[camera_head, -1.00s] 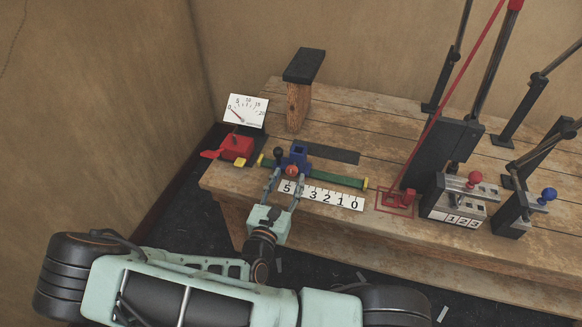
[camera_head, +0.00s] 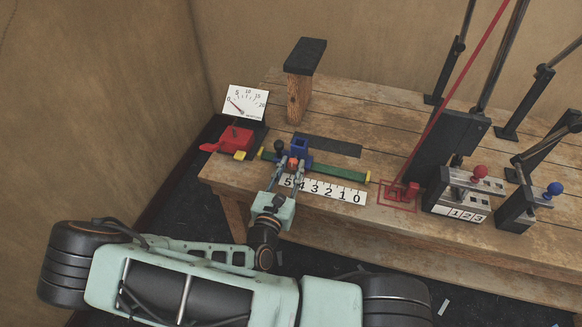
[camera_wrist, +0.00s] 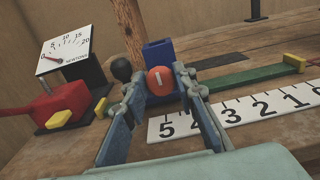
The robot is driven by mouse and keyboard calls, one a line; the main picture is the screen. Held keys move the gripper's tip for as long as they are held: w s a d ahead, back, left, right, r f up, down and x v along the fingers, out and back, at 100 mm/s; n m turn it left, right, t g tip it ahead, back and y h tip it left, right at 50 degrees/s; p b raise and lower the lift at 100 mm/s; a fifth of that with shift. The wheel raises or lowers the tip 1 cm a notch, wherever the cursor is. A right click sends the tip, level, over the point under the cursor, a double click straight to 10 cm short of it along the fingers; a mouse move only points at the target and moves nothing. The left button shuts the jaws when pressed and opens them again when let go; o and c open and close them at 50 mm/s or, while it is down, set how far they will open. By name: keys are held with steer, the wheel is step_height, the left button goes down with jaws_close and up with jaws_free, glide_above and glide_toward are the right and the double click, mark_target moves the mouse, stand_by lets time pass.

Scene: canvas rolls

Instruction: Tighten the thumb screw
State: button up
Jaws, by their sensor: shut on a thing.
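The thumb screw is an orange-red round knob (camera_wrist: 160,81) with a white mark on its face, and it also shows in the head view (camera_head: 293,163). It sits on the near side of a blue block (camera_wrist: 158,53), which also shows in the head view (camera_head: 300,147) on a green rail (camera_head: 340,173). My gripper (camera_wrist: 161,88) is shut on the knob, one finger on each side of it. The fingers hide the knob's sides. A black ball knob (camera_wrist: 121,69) stands just left of the gripper. A number scale (camera_head: 325,190) lies in front of the rail.
A red device with a yellow tab (camera_head: 235,142) and a Newtons dial (camera_head: 246,101) stand at the left. A wooden post with a black top (camera_head: 300,85) stands behind. Clamps with a red knob (camera_head: 480,171) and a blue knob (camera_head: 554,189) stand at the right.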

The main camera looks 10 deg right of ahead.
steer(key=shift+r+m+p, duration=0.15)
steer(key=shift+m+p, duration=0.15)
steer(key=shift+d+r+m+p, duration=0.1)
steer(key=shift+m+p, duration=0.7)
steer(key=shift+p, duration=0.2)
steer(key=m+p, duration=0.2)
steer(key=m, duration=0.1)
steer(key=shift+m+p, duration=0.3)
steer(key=shift+p, duration=0.1)
steer(key=m+p, duration=0.2)
steer(key=m, duration=0.1)
steer(key=shift+d+m, duration=0.1)
steer(key=shift+m, duration=0.2)
steer(key=m+p, duration=0.2)
steer(key=m, duration=0.1)
steer(key=shift+m, duration=0.3)
steer(key=m+p, duration=0.1)
steer(key=m, duration=0.1)
steer(key=m+p, duration=0.1)
steer(key=m, duration=0.1)
steer(key=m+p, duration=0.1)
steer(key=m, duration=0.2)
steer(key=shift+f+p, duration=0.25)
steer(key=shift+p, duration=0.15)
steer(key=m+p, duration=0.1)
steer(key=m, duration=0.2)
steer(key=shift+m+p, duration=0.4)
steer(key=shift+f+m+p, duration=0.2)
steer(key=shift+m+p, duration=0.6)
steer(key=shift+m, duration=1)
